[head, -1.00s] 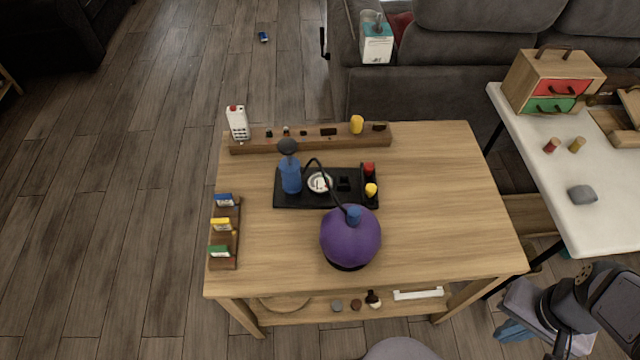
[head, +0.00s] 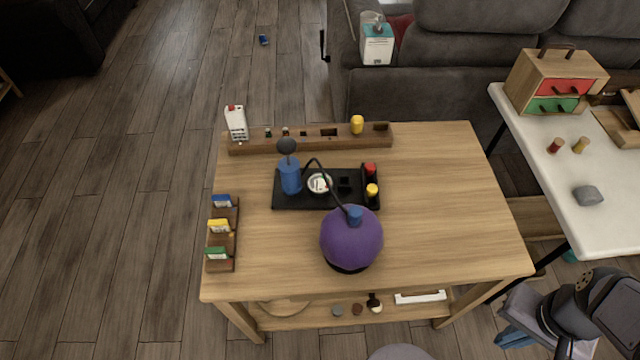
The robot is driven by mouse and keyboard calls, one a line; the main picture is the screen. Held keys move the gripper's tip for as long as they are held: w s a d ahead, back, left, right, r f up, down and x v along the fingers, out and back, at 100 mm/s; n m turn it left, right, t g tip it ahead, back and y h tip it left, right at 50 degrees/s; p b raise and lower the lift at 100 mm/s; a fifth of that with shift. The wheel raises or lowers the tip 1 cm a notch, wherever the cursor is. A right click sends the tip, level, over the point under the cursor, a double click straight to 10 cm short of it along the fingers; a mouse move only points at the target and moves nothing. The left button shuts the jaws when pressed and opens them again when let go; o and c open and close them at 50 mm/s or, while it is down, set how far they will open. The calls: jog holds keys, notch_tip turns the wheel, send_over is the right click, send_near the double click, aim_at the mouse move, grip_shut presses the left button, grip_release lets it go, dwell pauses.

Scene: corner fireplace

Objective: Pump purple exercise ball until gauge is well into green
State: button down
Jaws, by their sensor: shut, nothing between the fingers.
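The purple exercise ball (head: 351,240) sits near the front middle of the wooden table, with a blue fitting (head: 354,214) on top. A dark hose runs from this fitting back to the black pump base (head: 310,202). A blue pump cylinder (head: 290,177) with a dark round handle (head: 287,146) stands on the base's left part. The round white gauge (head: 319,183) lies beside it; its needle and colours are too small to read. My gripper (head: 560,340) is at the lower right, beyond the table's right edge, apart from the pump and ball. It is shut and empty.
A red knob (head: 369,169) and a yellow knob (head: 372,190) are at the base's right end. A wooden rail (head: 300,143) lines the back; a card rack (head: 222,240) stands left. The table's right half is clear. A white table (head: 550,180) stands right.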

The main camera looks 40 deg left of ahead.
dwell(0.5)
notch_tip(320, 180, up, 10)
jog(key=p, duration=1)
jog(key=shift+r+p, duration=0.2)
jog(key=shift+p, duration=0.1)
jog(key=shift+f, duration=0.15)
dwell(0.4)
notch_tip(320, 180, down, 8)
jog(key=b, duration=0.8)
jog(key=shift+f+b, duration=0.15)
jog(key=shift+b, duration=0.15)
dwell(0.3)
dwell(0.3)
jog(key=shift+f+b, duration=1)
jog(key=shift+r, duration=0.1)
notch_tip(320, 180, up, 10)
jog(key=p, duration=1)
jog(key=shift+r+p, duration=0.2)
jog(key=shift+p, duration=0.1)
